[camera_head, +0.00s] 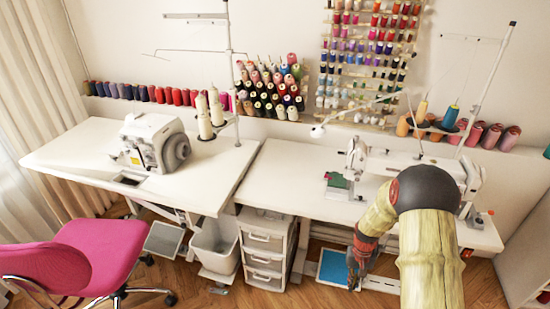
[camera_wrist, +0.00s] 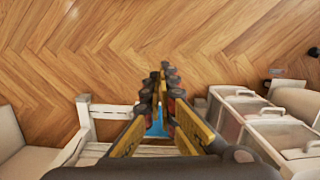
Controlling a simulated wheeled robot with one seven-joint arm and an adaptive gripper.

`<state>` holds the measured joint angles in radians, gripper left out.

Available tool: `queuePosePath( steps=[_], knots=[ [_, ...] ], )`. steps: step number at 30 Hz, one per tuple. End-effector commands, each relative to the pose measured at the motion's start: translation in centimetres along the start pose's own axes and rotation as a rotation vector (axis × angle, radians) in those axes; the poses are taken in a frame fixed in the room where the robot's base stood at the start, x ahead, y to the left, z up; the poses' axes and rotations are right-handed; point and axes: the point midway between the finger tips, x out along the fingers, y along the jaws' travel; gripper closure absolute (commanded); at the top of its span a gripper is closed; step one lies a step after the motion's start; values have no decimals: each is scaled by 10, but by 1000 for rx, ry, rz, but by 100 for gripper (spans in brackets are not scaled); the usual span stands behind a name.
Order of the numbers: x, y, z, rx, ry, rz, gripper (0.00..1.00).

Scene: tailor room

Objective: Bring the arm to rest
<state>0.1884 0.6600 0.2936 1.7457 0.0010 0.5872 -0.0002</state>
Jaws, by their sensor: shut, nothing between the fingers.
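My arm comes in from the bottom right of the head view and bends over the front of the right sewing table (camera_head: 300,180). My gripper (camera_head: 354,280) hangs below the table's front edge, pointing down, above the blue pedal plate (camera_head: 334,268). In the wrist view my gripper (camera_wrist: 162,75) is shut, its fingers together with nothing between them. Behind the fingers are the wooden floor (camera_wrist: 200,35) and a bit of the blue plate (camera_wrist: 155,128). The gripper looks apart from the table and the floor.
A white drawer unit (camera_head: 264,239) and a white bin (camera_head: 214,246) stand under the tables. A pink chair (camera_head: 95,250) is at the left. Sewing machines (camera_head: 152,143) stand on the tabletops, with thread spools behind. Bare floor lies in front of the drawers.

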Motion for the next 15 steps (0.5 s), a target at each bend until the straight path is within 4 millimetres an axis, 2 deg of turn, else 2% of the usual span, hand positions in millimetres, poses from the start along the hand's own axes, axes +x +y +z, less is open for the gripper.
queuePosePath(
  steps=[1, 6, 12, 15],
  knots=[
    [-29, -3, 11, -7, 5, 1, 100],
    [-105, -12, 55, -25, 5, 4, 100],
    [-182, -21, 113, -49, 27, 7, 100],
    [-215, -25, 143, -60, 47, 8, 100]
  ],
)
